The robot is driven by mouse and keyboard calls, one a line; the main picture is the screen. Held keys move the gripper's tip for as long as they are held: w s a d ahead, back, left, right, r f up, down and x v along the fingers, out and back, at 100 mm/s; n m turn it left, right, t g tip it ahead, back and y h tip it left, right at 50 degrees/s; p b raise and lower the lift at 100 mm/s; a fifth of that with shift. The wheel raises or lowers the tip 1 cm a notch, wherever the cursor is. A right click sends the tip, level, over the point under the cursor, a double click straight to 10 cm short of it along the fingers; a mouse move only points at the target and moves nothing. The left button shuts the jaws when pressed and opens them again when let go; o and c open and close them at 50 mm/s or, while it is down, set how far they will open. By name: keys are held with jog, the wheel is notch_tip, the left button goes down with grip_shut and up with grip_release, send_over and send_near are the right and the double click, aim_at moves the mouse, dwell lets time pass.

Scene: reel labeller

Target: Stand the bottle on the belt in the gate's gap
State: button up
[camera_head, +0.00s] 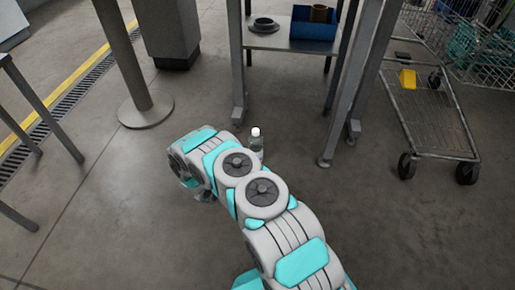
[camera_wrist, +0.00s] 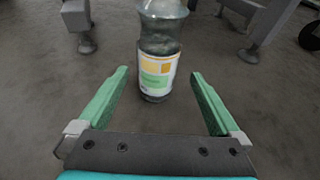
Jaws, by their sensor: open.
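The bottle (camera_head: 256,141) stands upright on the floor, with a white cap in the head view, partly hidden behind my arm. In the wrist view the bottle (camera_wrist: 158,50) is clear and dark, with a white, yellow and green label; its top is cut off by the frame. My gripper (camera_wrist: 158,82) is open, its two green fingers apart. The bottle is ahead of the fingers, in line with the space between them. I cannot tell whether the bottle's base is between the fingertips. The belt and the gate are not recognisable in either view.
A metal table frame (camera_head: 239,70) stands behind the bottle, its lower shelf holding a blue bin (camera_head: 314,31) and a dark dish (camera_head: 263,24). A wire cart (camera_head: 437,128) is at right. A round-based post (camera_head: 146,108) stands left.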

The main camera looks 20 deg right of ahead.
aim_at(256, 150)
jog(key=shift+x, duration=1.25)
jog(key=shift+r+x, duration=0.1)
jog(key=shift+x, duration=1.2)
jog(key=shift+r+x, duration=0.15)
jog(key=shift+x, duration=1.2)
jog(key=shift+w, duration=0.15)
jog(key=shift+c, duration=0.2)
grip_shut()
